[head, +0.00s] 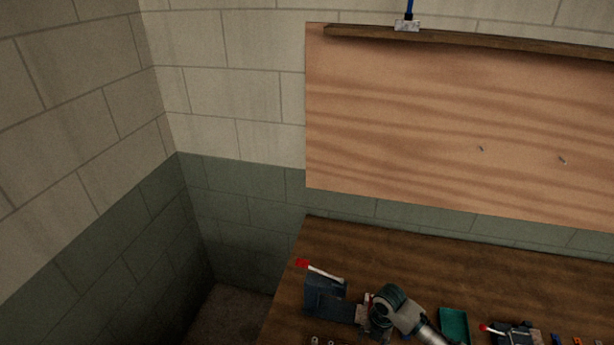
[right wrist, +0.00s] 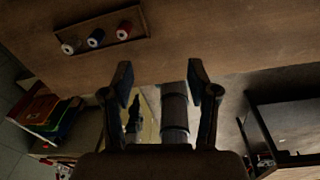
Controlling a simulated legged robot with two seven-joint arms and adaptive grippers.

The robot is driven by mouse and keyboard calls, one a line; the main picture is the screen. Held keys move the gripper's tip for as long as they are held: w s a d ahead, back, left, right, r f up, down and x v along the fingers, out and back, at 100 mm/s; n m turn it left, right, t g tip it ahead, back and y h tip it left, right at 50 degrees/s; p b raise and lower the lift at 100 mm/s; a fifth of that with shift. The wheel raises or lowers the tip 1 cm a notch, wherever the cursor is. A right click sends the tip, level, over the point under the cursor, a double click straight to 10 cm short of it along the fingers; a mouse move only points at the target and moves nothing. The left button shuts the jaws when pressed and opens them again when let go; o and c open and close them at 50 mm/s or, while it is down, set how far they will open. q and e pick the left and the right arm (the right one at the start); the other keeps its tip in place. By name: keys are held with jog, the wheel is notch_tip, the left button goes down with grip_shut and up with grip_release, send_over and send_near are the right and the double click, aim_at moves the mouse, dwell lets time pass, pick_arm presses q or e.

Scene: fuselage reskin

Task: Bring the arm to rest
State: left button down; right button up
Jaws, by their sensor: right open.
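My right gripper (right wrist: 160,82) shows in the right wrist view with its two dark fingers spread apart. I see nothing gripped between the fingertips. A dark cylinder (right wrist: 175,112) shows beyond and between the fingers; I cannot tell what it is or how far off it lies. Neither gripper can be made out in the head view, and my left gripper shows in no view.
In the head view a wooden bench (head: 400,255) carries a blue vise (head: 325,295), a grey rounded object (head: 400,310) and a green tray (head: 454,325). A wooden board (head: 450,120) hangs behind. Several spools (right wrist: 96,37) show in the wrist view. The bench's back is clear.

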jog(key=s+a+f+m+t+y, duration=0.2)
jog(key=s+a+f+m, duration=0.3)
jog(key=s+a+m, duration=0.55)
jog(key=s+d+m+t+h, duration=0.2)
jog(key=s+d+m+h, duration=0.1)
jog(key=s+d+m, duration=1.3)
jog(key=s+a+f+m+g+b, duration=0.1)
jog(key=a+f+b, duration=0.15)
jog(key=f, duration=1.45)
jog(key=a+f+m+b, duration=0.1)
jog(key=f+b, duration=0.2)
jog(key=f, duration=1.3)
pick_arm(q)
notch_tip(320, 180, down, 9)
jog(key=b, duration=0.3)
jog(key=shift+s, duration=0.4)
pick_arm(e)
jog(key=s+d+f+g, duration=0.1)
jog(key=s+d+f, duration=0.2)
jog(key=s+f, duration=1.3)
notch_tip(320, 180, down, 2)
jog(key=shift+s+f+g, duration=0.1)
jog(key=shift+s+g, duration=0.2)
jog(key=shift+s, duration=0.1)
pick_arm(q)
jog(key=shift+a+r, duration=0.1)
